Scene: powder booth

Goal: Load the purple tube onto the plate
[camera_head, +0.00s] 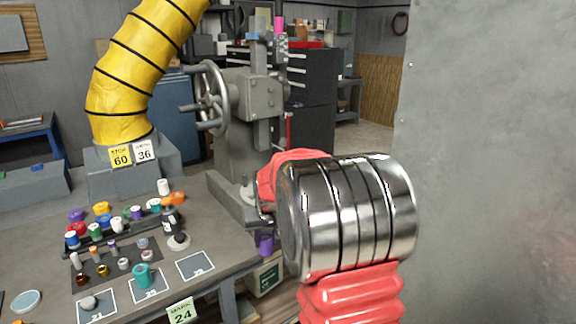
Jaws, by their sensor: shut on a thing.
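My gripper (263,222) is mostly hidden behind my own shiny metal arm link and red sleeve, beside the press base. It is shut on a purple tube (265,243), which shows just below the jaws, off the table's right edge. The tube's upper part is hidden. A round light plate (249,193) lies on the base of the grey press, partly covered by my arm; I cannot tell whether it is the task's plate. The tube is apart from it, lower in the picture.
The grey table (215,270) holds a dark rack (120,234) with several coloured parts, and marked squares, one empty (195,265). A teal spool (143,276) stands on another square. The grey press (258,95) rises behind. A grey wall (490,160) fills the right side.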

